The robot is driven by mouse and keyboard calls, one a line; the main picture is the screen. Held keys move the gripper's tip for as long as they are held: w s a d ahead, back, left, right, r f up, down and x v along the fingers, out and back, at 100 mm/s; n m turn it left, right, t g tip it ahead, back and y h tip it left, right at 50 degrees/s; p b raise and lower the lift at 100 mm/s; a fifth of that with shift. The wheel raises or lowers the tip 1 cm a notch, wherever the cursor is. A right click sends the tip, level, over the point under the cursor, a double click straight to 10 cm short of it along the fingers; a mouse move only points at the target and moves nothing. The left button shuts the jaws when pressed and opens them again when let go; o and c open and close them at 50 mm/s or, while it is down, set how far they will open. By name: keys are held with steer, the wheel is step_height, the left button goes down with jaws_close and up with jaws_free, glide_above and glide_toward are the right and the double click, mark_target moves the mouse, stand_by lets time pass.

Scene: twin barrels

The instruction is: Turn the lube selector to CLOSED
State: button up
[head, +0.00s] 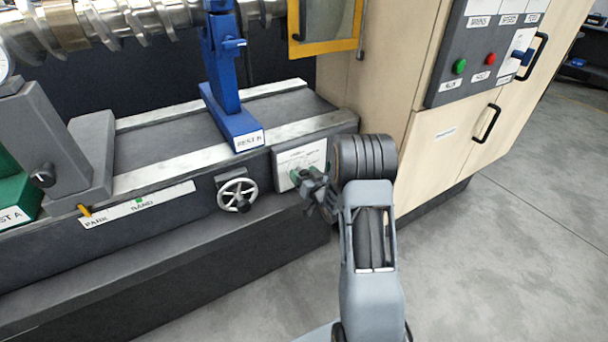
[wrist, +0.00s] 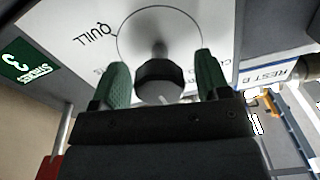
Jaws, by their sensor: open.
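The lube selector is a dark round knob (wrist: 158,80) on a grey shaft, with a pale pointer line on its lower edge. It stands out from a white plate (wrist: 75,15), inside a drawn circle. The lettering shows upside down: QUILL is at the left, and a partly hidden word begins at the right. The plate also shows in the head view (head: 288,160), where my arm partly hides it and the knob cannot be made out. My gripper (wrist: 162,76) is open, its green fingers on either side of the knob with gaps, apparently not touching it. It also shows in the head view (head: 314,180).
A handwheel (head: 237,195) sticks out left of the plate. Above stands the blue REST B support (head: 228,105). A beige cabinet (head: 420,160) with a button panel (head: 480,60) stands close at the right. The floor (head: 500,260) in front is clear.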

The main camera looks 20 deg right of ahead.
steer(key=shift+c, duration=0.3)
steer(key=c, duration=0.9)
steer(key=shift+o, duration=0.2)
steer(key=shift+f+b, duration=0.15)
steer(key=shift+b, duration=0.25)
steer(key=n+b, duration=0.3)
steer(key=shift+f+b, duration=0.15)
steer(key=shift+b, duration=0.25)
steer(key=n+b, duration=0.4)
steer(key=shift+a+b, duration=0.1)
steer(key=shift+b, duration=0.25)
steer(key=shift+r+n+b, duration=0.2)
steer(key=shift+n+b, duration=0.8)
steer(key=shift+b, duration=0.1)
steer(key=shift+r, duration=0.1)
